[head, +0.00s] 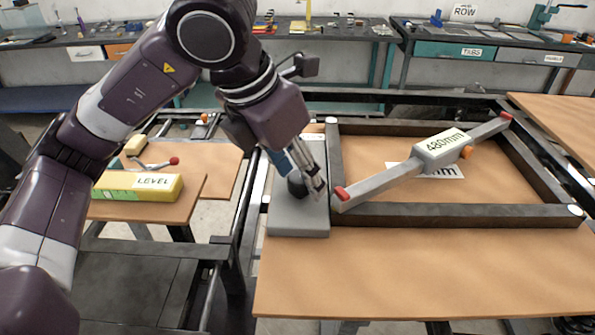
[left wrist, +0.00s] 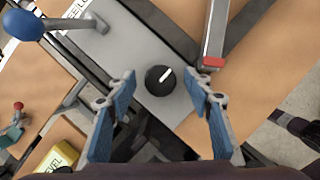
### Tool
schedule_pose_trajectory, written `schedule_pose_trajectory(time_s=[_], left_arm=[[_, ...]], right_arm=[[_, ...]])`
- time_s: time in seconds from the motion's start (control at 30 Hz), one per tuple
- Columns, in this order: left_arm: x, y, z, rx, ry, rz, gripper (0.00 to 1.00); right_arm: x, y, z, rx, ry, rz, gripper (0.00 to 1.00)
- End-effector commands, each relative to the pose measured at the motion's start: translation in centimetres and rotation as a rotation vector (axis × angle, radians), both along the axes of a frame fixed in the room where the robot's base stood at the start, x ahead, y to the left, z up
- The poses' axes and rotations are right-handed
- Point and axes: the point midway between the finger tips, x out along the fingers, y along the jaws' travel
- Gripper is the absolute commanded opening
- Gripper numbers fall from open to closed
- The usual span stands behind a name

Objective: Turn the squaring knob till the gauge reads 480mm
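The black squaring knob (left wrist: 160,80) with a white pointer line sits on a grey base plate (head: 300,222); in the head view the knob (head: 296,187) is partly hidden by my left gripper (head: 310,180). In the left wrist view the gripper (left wrist: 160,92) is open, with one blue-padded finger on each side of the knob and visible gaps. The pointer tilts up and right there. The gauge (head: 440,147) on a diagonal grey bar with red ends reads 480mm. My right gripper is out of view.
A dark rectangular frame (head: 450,213) surrounds the gauge bar on the wooden table (head: 430,270). A white card (head: 440,172) ending in "mm" lies partly hidden under the gauge. A blue ball-ended lever (left wrist: 22,24) stands near the plate. A yellow LEVEL block (head: 140,187) lies left.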

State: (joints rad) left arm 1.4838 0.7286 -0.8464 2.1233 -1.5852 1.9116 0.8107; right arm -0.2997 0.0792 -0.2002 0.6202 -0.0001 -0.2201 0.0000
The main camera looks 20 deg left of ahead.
Motion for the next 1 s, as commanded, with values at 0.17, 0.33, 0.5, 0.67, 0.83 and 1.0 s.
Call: schedule_pose_trajectory(time_s=[0.17,0.33,0.5,0.67,0.83,1.0], left_arm=[[-0.1,0.0,0.0,0.001,0.002,-0.001,0.47],[-0.6,0.3,1.7,0.0,-0.001,0.0,0.47],[-1.8,1.0,5.2,0.0,-0.005,0.0,0.47],[-2.8,1.6,7.9,0.001,-0.003,0.002,0.47],[-3.5,2.0,9.9,0.001,-0.002,0.001,0.47],[-3.9,2.2,10.8,0.0,0.0,0.0,0.47]], right_arm=[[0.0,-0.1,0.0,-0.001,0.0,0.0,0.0],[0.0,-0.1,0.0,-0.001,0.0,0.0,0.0],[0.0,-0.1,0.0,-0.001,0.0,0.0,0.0],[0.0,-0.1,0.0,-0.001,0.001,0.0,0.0],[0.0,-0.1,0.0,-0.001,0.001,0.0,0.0],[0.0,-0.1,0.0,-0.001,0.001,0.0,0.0]])
